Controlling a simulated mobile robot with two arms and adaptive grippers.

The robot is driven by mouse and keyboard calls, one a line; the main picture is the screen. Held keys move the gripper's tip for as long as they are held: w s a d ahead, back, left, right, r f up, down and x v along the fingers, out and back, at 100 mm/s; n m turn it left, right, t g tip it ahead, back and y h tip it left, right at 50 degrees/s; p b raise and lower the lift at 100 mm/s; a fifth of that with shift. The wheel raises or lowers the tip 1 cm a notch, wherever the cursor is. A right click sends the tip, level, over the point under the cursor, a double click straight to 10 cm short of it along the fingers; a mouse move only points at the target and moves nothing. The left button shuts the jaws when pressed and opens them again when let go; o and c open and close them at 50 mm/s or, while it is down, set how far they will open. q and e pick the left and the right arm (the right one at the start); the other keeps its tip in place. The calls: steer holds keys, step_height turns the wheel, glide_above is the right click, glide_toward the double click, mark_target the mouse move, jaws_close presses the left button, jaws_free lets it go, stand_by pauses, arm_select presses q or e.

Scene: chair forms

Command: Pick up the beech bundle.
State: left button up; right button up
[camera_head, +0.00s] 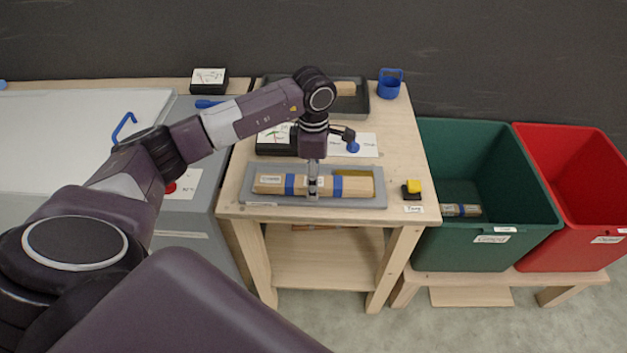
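The beech bundle (350,186), a pale wooden block with blue bands and a small label, lies lengthwise in a shallow grey tray (376,203) near the front edge of the wooden table. My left gripper (313,189) points straight down at the bundle's middle, between the blue bands. One grey finger shows in front of the bundle's near side. The other finger is hidden, so I cannot tell whether the gripper is closed on it. The bundle rests level in the tray. My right gripper is out of view.
A dark tray (362,104) with a pale block, a blue mug (389,85) and a black box with a card (275,140) stand behind. A yellow-and-black item (412,189) is right of the grey tray. Green (540,215) and red (570,258) bins stand further right.

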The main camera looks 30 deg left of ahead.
arm_select(q)
steer(key=shift+f, duration=0.45)
steer(key=shift+c, duration=0.5)
steer(key=shift+r, duration=0.1)
jaws_close()
step_height(320, 180, up, 20)
steer(key=b, duration=0.2)
